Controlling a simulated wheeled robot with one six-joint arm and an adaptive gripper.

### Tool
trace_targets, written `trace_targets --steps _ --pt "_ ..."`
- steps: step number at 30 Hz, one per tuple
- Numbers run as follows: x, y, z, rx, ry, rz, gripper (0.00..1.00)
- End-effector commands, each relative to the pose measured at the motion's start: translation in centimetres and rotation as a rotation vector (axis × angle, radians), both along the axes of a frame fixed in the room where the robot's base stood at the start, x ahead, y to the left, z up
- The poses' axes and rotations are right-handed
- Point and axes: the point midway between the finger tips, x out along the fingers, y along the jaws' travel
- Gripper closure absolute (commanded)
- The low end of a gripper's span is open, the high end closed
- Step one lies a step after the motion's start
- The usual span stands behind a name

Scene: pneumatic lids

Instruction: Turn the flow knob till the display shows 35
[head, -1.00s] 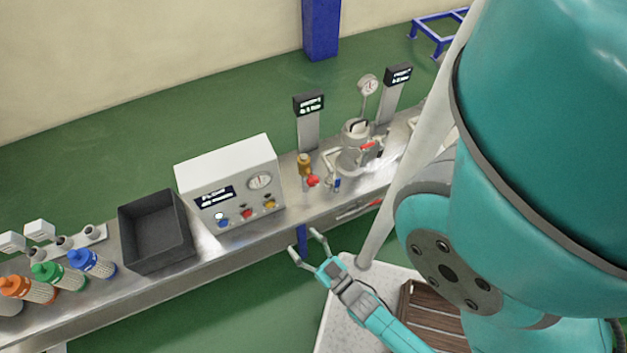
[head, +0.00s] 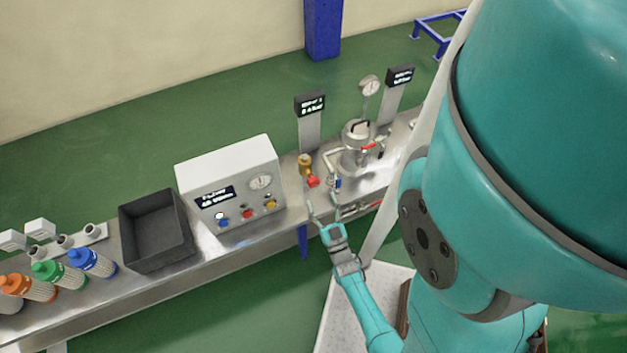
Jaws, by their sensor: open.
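A white control box (head: 230,180) stands on the steel bench, with a dark display (head: 214,196), a round dial (head: 261,183) and blue, red and yellow knobs (head: 247,213) on its front. A brass fitting with a red knob (head: 313,181) is to its right. Two black displays on posts, one at the left (head: 310,104) and one at the right (head: 399,76), stand behind. Their digits are too small to read, and I cannot tell which knob is the flow knob. My gripper (head: 322,206) is open and empty by the bench's front edge, just below the red knob in the picture.
A metal pot with a clamp (head: 358,145) and a gauge (head: 368,85) stand right of the red knob. A black bin (head: 152,258) and several coloured-cap filters (head: 90,262) are at the left. The bench front (head: 200,285) is clear.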

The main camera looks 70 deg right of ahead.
Motion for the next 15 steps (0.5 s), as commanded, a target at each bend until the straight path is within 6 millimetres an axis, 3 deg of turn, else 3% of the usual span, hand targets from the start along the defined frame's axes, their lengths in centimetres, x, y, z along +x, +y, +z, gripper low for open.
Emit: trace_targets --steps 6,15 --pt "2.3 -2.9 1.6 -0.004 -0.001 0.001 0.32" --pt "3.9 -5.1 2.7 -0.001 0.000 0.001 0.32"
